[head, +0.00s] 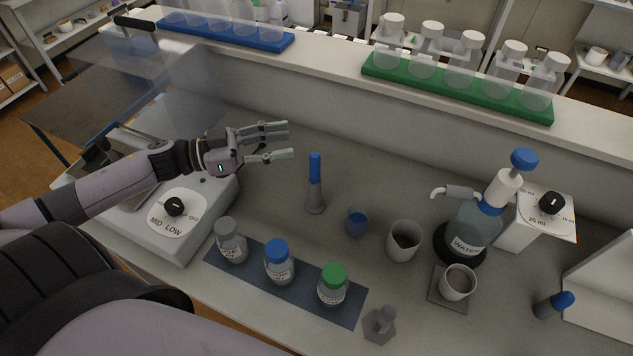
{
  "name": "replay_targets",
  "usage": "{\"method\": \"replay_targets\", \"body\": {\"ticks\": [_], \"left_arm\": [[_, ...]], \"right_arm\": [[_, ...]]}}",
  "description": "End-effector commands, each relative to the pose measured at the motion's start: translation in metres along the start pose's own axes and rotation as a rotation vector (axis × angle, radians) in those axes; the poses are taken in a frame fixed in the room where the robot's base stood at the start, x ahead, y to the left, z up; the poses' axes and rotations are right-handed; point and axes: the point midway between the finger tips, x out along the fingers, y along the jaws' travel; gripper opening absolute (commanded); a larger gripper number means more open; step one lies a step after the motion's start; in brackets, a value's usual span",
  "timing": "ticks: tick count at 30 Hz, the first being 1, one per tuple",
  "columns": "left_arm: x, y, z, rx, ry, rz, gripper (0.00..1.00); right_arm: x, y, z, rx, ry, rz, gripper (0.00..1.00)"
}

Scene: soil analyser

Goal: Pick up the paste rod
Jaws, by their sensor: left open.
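A rod with a blue upper part and a grey lower part (315,171) stands upright on the counter, near the middle of the head view; it looks like the paste rod. My left gripper (292,143) is open and empty, its fingers pointing right. Its fingertips are to the left of the rod's top and a little above it in the picture, apart from it. Another blue-topped piece (553,304) lies tilted at the lower right; I cannot tell what it is. My right gripper is not in view.
Several capped jars stand on a dark mat (313,287) in front. A white dial device (140,210) is under my left arm. Counter behind the rod is clear.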

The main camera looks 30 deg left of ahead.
Motion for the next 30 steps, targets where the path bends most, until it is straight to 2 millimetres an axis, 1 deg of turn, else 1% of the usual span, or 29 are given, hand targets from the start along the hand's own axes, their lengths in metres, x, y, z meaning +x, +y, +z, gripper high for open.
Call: {"method": "replay_targets", "body": {"ticks": [1, 4, 8, 12, 15, 19, 21, 26, 29, 30], "left_arm": [[0.0, 0.0, 0.011, 0.0, 0.0, 0.0, 0.43], [0.0, 0.0, 0.02, 0.0, 0.0, 0.0, 0.43], [-0.001, -0.001, 0.031, -0.002, 0.001, -0.003, 0.43], [0.0, -0.002, 0.057, -0.004, 0.003, -0.005, 0.43], [0.001, -0.001, 0.078, -0.004, 0.003, -0.004, 0.43], [0.001, -0.001, 0.101, -0.002, 0.002, -0.003, 0.43], [0.01, -0.001, 0.096, 0.002, 0.005, 0.0, 0.43], [0.019, 0.0, 0.098, 0.0, 0.002, 0.0, 0.43], [0.032, 0.0, 0.096, 0.001, 0.003, 0.0, 0.43], [0.038, -0.001, 0.095, 0.0, 0.005, -0.001, 0.43]], "right_arm": [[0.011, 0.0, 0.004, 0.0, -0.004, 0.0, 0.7], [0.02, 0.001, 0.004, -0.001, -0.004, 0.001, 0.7], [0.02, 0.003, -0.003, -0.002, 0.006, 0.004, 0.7], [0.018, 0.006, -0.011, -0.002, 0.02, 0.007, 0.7], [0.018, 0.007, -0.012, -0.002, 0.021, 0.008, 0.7], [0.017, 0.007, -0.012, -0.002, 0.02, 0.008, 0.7], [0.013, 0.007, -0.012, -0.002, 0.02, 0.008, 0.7], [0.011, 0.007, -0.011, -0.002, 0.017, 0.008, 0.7], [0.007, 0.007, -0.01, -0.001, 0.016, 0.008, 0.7], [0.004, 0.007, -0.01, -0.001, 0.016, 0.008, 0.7]]}}
